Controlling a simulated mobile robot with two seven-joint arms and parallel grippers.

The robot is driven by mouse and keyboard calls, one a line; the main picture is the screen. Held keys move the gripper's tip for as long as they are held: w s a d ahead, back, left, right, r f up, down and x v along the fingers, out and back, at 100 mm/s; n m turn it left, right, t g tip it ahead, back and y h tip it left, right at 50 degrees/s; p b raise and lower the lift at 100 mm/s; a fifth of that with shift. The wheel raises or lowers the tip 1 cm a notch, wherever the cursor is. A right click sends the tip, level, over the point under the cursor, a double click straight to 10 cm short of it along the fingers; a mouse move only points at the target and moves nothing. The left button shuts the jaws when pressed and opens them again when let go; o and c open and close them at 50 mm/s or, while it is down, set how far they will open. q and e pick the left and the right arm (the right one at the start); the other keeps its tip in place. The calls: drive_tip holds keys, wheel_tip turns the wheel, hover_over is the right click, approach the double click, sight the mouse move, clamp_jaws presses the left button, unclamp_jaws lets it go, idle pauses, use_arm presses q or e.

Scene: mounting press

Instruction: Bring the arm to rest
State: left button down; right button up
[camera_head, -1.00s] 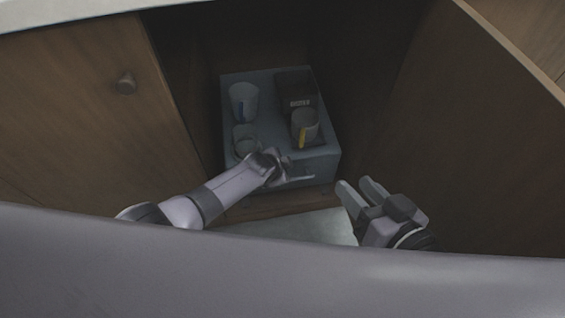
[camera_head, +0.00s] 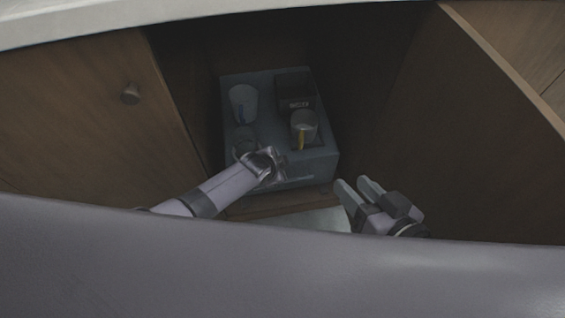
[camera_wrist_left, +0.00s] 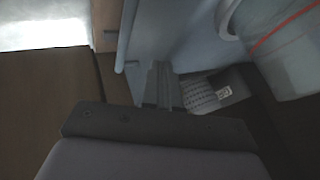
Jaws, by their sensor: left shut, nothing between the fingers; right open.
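My left arm reaches into the open cabinet in the head view. Its gripper (camera_head: 272,172) is at the front of a blue-grey box-like tray unit (camera_head: 275,100), partly hidden by its own wrist. In the left wrist view my left gripper's fingers (camera_wrist_left: 158,88) are together with nothing between them, close to a blue-grey edge; contact cannot be told. My right gripper (camera_head: 354,184) is open and empty, in front of the cabinet at the right, apart from the unit.
On the unit stand a pale cup (camera_head: 243,103), a mug with a yellow handle (camera_head: 304,126), a dark box (camera_head: 294,90) and a dim glass-like cup (camera_head: 244,140). Wooden doors flank the cabinet, left (camera_head: 80,110) and right (camera_head: 480,140). A pale countertop edge (camera_head: 200,14) runs above.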

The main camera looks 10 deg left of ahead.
use_arm(q)
drive_tip(key=p+v, duration=0.1)
drive_tip(key=v, duration=0.1)
drive_tip(key=p+v, duration=0.2)
drive_tip(key=v, duration=0.1)
drive_tip(key=shift+s+d+f+p, duration=0.15)
drive_tip(key=shift+s+p, duration=0.15)
use_arm(e)
drive_tip(key=d, duration=0.1)
drive_tip(key=d+h, duration=0.1)
drive_tip(key=s+d+h, duration=0.1)
drive_tip(key=shift+s+d+r+n, duration=0.1)
drive_tip(key=shift+d+r+n, duration=0.15)
drive_tip(key=shift+r+n, duration=0.15)
